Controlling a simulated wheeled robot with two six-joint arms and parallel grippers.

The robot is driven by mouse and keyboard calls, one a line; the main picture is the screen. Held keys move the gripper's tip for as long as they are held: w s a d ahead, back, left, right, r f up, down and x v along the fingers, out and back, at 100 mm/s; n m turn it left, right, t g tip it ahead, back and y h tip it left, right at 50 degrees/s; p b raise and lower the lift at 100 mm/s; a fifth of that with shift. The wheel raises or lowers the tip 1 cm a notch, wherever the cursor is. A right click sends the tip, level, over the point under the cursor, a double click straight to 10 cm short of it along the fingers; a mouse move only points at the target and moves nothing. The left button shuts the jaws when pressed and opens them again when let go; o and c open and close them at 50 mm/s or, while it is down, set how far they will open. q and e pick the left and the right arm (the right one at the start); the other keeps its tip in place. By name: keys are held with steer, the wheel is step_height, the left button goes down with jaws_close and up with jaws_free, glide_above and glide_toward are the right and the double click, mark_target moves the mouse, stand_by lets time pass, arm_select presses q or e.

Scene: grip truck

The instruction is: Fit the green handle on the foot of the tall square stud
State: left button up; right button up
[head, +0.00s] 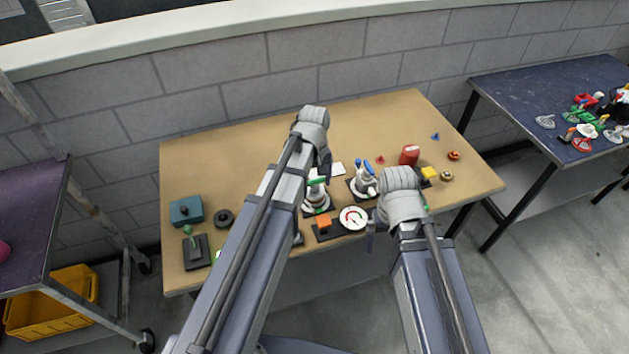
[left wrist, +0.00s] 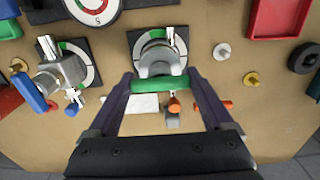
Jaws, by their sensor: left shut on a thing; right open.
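My left gripper (left wrist: 160,86) is shut on the green handle (left wrist: 158,84), a short bar held crosswise between its fingers. In the head view the left gripper (head: 324,168) is above the middle valve, with the green handle (head: 317,181) at its tip. In the left wrist view the handle lies in front of the grey valve body (left wrist: 158,57), on a black plate with a green and white dial. I cannot tell whether they touch. A pale upright post (left wrist: 170,36) shows behind it; whether it is the tall square stud is unclear. My right gripper (head: 373,236) is open, low over the table's front.
A second valve (head: 363,184) with a blue handle stands to the right, with a round gauge (head: 353,218) in front. A red can (head: 409,155) and a yellow block (head: 430,174) lie further right. A blue box (head: 185,210) is far left. The table's back left is clear.

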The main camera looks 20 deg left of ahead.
mark_target(314, 180)
arm_select(q)
steer(key=shift+f+b, duration=0.25)
steer(key=shift+b, duration=0.05)
stand_by(0.5)
steer(key=o, duration=1.2)
step_height(314, 180, up, 8)
steer(key=p, duration=0.7)
steer(key=shift+f+p, duration=0.15)
steer(key=shift+p, duration=0.2)
steer(key=shift+f, duration=0.1)
steer(key=shift+f, duration=0.1)
step_height(314, 180, down, 7)
steer(key=b, duration=0.7)
steer(key=shift+f+b, duration=0.1)
steer(key=shift+b, duration=0.2)
